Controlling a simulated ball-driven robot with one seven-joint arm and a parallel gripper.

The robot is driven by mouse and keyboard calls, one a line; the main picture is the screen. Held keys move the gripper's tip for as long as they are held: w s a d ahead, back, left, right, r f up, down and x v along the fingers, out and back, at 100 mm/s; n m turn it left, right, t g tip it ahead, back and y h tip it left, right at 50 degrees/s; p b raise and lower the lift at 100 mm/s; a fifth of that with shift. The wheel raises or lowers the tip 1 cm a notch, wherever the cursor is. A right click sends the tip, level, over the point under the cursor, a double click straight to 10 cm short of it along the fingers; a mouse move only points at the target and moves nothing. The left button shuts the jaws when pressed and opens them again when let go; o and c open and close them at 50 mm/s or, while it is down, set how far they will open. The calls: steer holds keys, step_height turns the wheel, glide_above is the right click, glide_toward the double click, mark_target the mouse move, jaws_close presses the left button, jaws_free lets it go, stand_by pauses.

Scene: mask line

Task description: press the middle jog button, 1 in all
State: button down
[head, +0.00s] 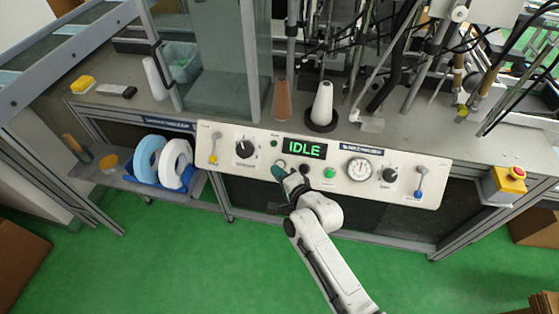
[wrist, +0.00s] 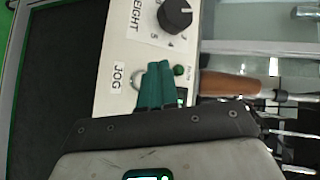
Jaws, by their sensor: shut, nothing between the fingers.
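The jog button shows in the wrist view as a pale ring (wrist: 134,83) beside the JOG label (wrist: 118,77). My gripper's green fingertips (wrist: 157,72) cover most of it. In the head view, my gripper (head: 278,170) is shut and empty at the left of the row of buttons below the IDLE display (head: 304,148). I cannot tell whether the fingertips touch the button or hover just above it. A black button (head: 305,169) and a green button (head: 329,173) sit to the right of my gripper on the same panel.
The white control panel (head: 425,165) also carries a dark knob (head: 245,149), a dial (head: 359,169), another knob (head: 390,175) and two toggle levers. A red emergency stop (head: 516,173) is at the far right. Green floor lies in front.

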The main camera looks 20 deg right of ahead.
steer(key=shift+s+a+r+p, duration=0.45)
steer(key=shift+s+r+p, duration=0.2)
steer(key=shift+p, duration=0.55)
steer(key=s+d+r+n+g+h, duration=0.1)
steer(key=s+n+g, duration=0.3)
steer(key=s, duration=0.8)
steer(key=s+d+r+n+g, duration=0.1)
steer(key=s+d+n+g, duration=0.3)
steer(key=s, duration=0.8)
steer(key=s+d+r+n+g+h, duration=0.1)
steer(key=s+d+n+g, duration=0.2)
steer(key=s, duration=0.9)
steer(key=n+g, duration=0.2)
steer(key=n, duration=0.1)
steer(key=shift+s+d+n+g+h, duration=0.15)
steer(key=shift+n+g+h, duration=0.15)
steer(key=shift+n, duration=0.1)
